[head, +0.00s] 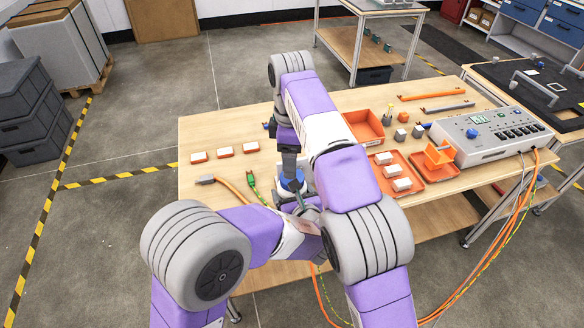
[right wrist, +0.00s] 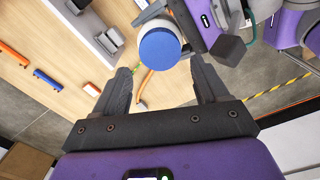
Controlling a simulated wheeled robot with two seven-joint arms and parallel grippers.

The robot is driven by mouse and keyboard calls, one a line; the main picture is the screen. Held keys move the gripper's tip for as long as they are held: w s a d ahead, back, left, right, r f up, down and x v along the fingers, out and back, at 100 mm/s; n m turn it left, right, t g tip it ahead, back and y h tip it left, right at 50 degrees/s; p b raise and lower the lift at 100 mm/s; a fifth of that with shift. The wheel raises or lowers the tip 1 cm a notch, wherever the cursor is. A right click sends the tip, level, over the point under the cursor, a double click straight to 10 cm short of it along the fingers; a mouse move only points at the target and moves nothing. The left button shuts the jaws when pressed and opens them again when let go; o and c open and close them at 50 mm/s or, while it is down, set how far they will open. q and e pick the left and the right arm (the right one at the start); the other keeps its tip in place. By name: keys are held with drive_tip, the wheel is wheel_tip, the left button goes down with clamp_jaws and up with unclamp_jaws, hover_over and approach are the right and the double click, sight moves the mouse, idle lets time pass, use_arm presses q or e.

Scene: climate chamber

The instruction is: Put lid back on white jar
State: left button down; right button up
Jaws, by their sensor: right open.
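A round blue top with a white side, which looks like the white jar with its blue lid (right wrist: 160,48), lies ahead of my right gripper (right wrist: 162,82) in the right wrist view. The fingers are open and empty, apart from it. In the head view the blue part (head: 289,183) shows just below my right gripper (head: 289,163), over the table's front part. My left gripper (head: 301,212) reaches in beside it from the front, largely hidden by my arms. I cannot tell whether its jaws hold the jar. Whether the lid sits fully on the jar is not clear.
The wooden table (head: 222,130) holds white-topped orange pieces (head: 224,153), an orange bin (head: 364,126), orange trays (head: 408,187) and a grey control box (head: 490,135). An orange cable (head: 235,190) and a green cable (head: 252,187) lie near the jar. The table's left side has free room.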

drive_tip(key=shift+f, duration=2.8)
drive_tip(key=c, duration=0.9)
drive_tip(key=m, duration=1.6)
drive_tip(key=shift+m, duration=0.4)
drive_tip(key=m, duration=0.4)
drive_tip(key=shift+m, duration=0.3)
drive_tip(key=o, duration=1.2)
drive_tip(key=shift+c, duration=0.2)
